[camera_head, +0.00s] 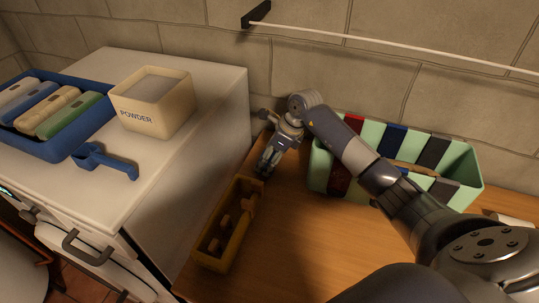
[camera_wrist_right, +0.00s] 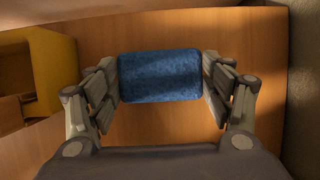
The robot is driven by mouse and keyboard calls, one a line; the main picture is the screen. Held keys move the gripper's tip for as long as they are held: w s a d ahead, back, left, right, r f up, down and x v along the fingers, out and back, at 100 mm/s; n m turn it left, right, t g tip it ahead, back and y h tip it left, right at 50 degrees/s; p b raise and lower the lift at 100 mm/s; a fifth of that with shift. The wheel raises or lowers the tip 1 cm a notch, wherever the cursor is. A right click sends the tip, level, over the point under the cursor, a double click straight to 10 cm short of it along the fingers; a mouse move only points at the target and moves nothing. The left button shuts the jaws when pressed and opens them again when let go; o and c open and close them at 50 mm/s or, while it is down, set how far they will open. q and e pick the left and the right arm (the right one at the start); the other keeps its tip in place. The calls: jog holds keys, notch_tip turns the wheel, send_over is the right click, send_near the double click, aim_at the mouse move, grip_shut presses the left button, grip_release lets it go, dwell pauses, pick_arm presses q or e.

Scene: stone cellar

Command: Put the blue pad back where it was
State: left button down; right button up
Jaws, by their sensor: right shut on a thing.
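A blue pad (camera_wrist_right: 160,76) is held between the two fingers of my right gripper (camera_wrist_right: 160,82) in the right wrist view, above the wooden top. In the head view my right gripper (camera_head: 267,163) points down just beyond the far end of a yellow box; I cannot clearly make out the pad there. A mint-green bin (camera_head: 463,174) stands to the right on the wooden top, with red, blue and dark strips across its walls. My right arm hides part of the bin. My left gripper is not in view.
The yellow box (camera_head: 212,261), with small pieces inside, also shows in the right wrist view (camera_wrist_right: 58,70). On the white cabinet (camera_head: 186,75) are a powder box (camera_head: 152,119), a blue scoop (camera_head: 105,161) and a blue tray (camera_head: 60,150) of several bars. A pale rod (camera_head: 400,45) runs along the wall.

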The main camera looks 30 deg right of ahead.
jog(key=shift+f, duration=0.1)
jog(key=shift+f+b, duration=0.15)
jog(key=shift+b, duration=0.15)
jog(key=o, duration=1.1)
jog(key=shift+o, duration=0.5)
jog(key=shift+r+p, duration=0.35)
jog(key=b+v, duration=0.2)
jog(key=v, duration=0.9)
jog(key=shift+r, duration=0.35)
